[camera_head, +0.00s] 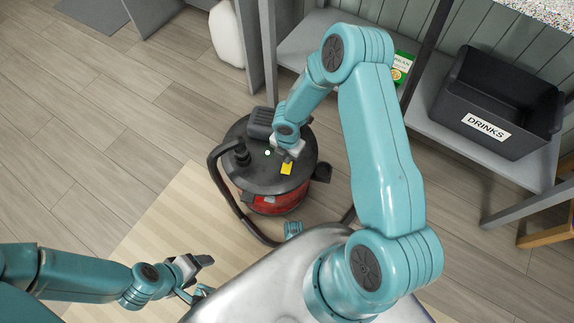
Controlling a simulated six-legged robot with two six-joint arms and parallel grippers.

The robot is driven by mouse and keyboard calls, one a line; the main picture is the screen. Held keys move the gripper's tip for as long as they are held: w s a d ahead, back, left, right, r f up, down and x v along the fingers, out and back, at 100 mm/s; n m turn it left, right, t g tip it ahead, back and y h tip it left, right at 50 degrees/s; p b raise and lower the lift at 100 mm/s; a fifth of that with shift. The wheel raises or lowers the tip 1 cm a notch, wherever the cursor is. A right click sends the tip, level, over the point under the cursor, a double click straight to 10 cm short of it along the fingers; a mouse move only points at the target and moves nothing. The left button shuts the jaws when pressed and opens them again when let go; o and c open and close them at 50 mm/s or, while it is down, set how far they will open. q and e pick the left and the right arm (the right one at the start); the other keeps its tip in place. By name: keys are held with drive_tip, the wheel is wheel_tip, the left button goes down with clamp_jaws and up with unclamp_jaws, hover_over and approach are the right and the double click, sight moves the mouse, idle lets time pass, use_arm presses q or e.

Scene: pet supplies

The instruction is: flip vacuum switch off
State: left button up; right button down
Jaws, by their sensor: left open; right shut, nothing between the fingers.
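The vacuum (242,172) stands upright on the floor near the centre. It has a black round top and a red lower body. A small yellow part (287,169) shows on the right side of its top; I cannot tell if this is the switch or how it is set. My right gripper (288,156) is shut and empty, reaching down over the top right beside the yellow part. I cannot tell whether it touches the vacuum, and it hides part of the top. My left gripper (207,276) is open and empty at the lower left, well away from the vacuum.
A black hose (222,190) curves around the vacuum's left side. A shelf (446,138) on the right holds a black DRINKS bin (495,108) and a green packet (402,68). A white container (227,35) stands behind. The wooden floor at left is clear.

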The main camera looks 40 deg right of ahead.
drive_tip(key=shift+f+b, duration=1.1)
drive_tip(key=shift+f, duration=0.05)
idle(0.9)
drive_tip(key=shift+r, duration=0.1)
wheel_tip(320, 180, up, 7)
drive_tip(key=p, duration=0.6)
idle(0.3)
